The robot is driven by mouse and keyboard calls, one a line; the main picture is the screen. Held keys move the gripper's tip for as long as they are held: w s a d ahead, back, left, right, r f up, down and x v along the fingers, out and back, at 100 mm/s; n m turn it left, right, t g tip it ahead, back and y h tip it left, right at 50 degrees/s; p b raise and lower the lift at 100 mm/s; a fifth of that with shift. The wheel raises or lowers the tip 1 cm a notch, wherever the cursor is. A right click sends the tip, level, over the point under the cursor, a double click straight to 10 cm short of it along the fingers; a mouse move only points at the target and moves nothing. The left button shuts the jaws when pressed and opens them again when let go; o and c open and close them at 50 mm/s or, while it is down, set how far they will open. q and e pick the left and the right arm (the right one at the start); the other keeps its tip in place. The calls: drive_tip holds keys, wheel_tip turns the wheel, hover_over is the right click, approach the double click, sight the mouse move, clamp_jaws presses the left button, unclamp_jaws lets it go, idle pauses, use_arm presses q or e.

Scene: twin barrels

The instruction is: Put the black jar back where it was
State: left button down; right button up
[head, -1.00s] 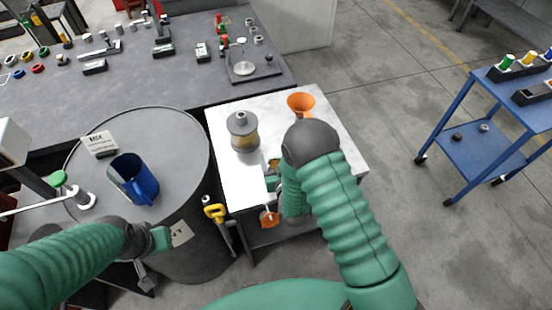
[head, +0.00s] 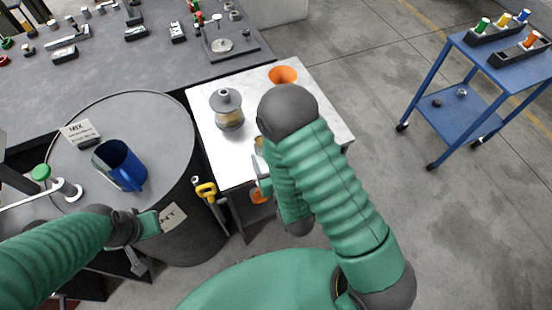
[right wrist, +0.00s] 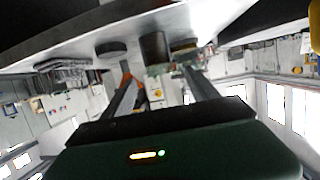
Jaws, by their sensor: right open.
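My right gripper (right wrist: 158,78) is open in the right wrist view, its two dark fingers apart with nothing between them. A dark cylinder (right wrist: 155,47), perhaps the black jar, shows beyond the fingertips by the white tabletop. In the head view my right arm hides most of that gripper and part of the white table (head: 205,148). A small amber item (head: 259,145) is partly hidden by the arm. My left gripper (head: 142,245) hangs beside the large drum; its opening is unclear.
An orange funnel (head: 283,75) is at the white table's back. A yellow-handled tool (head: 206,190) hangs between drum and table. A blue cart (head: 470,105) stands right, across clear floor.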

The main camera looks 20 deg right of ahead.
drive_tip(key=shift+w+g, duration=0.45)
drive_tip(key=shift+g, duration=0.05)
drive_tip(key=shift+w+g, duration=0.2)
drive_tip(key=shift+g, duration=0.6)
drive_tip(key=s+d+r+g, duration=0.2)
drive_tip(key=s+r+g, duration=0.1)
drive_tip(key=s, duration=0.3)
drive_tip(key=s+d+r+g, duration=0.2)
drive_tip(key=s+r+g, duration=0.1)
drive_tip(key=s+g, duration=0.3)
drive_tip(key=shift+s+r+n+y, duration=0.2)
drive_tip(key=shift+s+n+y, duration=0.15)
drive_tip(key=shift+s, duration=0.45)
drive_tip(key=shift+s+d, duration=0.1)
drive_tip(key=shift+d, duration=0.1)
drive_tip(key=shift+a, duration=0.1)
